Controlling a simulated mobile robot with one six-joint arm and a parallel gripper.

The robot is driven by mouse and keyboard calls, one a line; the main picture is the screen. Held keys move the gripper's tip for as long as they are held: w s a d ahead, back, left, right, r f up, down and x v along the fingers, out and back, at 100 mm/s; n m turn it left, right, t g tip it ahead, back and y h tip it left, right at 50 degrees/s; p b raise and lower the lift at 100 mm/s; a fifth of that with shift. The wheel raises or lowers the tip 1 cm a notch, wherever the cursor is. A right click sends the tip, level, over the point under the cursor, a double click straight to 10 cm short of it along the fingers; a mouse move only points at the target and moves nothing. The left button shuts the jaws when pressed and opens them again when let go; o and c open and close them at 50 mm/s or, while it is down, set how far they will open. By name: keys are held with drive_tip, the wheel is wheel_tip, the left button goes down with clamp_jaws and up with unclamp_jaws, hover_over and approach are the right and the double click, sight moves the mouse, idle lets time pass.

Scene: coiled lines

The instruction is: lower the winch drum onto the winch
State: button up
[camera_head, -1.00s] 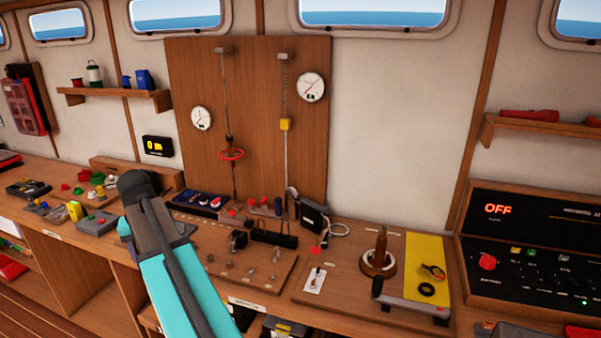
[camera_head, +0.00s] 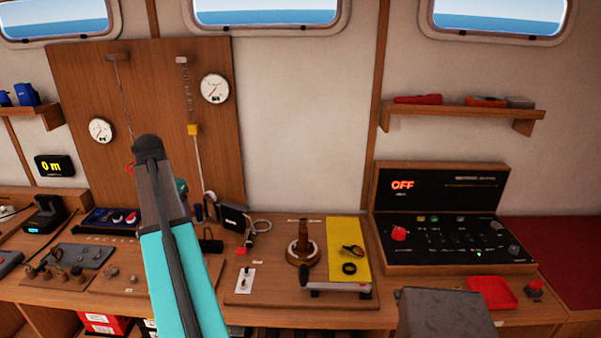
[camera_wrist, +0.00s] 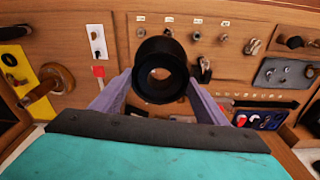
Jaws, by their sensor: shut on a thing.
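The winch drum (camera_wrist: 161,68) is a black, hollow spool seen in the wrist view. My gripper (camera_wrist: 160,88) is shut on it, with a pale purple finger on each side. The winch (camera_head: 303,248), a brown upright spindle on a round base, stands on a wooden board to the right of my gripper. It also shows in the wrist view (camera_wrist: 42,92) at the left. The drum is apart from the winch.
A control panel (camera_head: 450,242) reads OFF at the right. A grey box (camera_head: 446,314) stands in front.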

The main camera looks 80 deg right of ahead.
drive_tip(key=s+d+r+m+p, duration=0.1)
drive_tip(key=s+d+r+m, duration=0.2)
drive_tip(key=s, duration=0.9)
drive_tip(key=s+d+r+m+p, duration=0.2)
drive_tip(key=s+d, duration=0.6)
drive_tip(key=s, duration=0.4)
drive_tip(key=s+d+r+m+g+p, duration=0.1)
drive_tip(key=s+d+r+m, duration=0.3)
drive_tip(key=s, duration=0.8)
drive_tip(key=shift+s+d+r+m+p, duration=0.15)
drive_tip(key=shift+d+m+p, duration=0.3)
drive_tip(key=shift+d+m, duration=0.7)
wheel_tip(320, 180, down, 6)
drive_tip(key=shift+b, duration=0.35)
drive_tip(key=shift+p, duration=0.3)
drive_tip(key=shift+f+b, duration=1.25)
drive_tip(key=shift+f, duration=1.7)
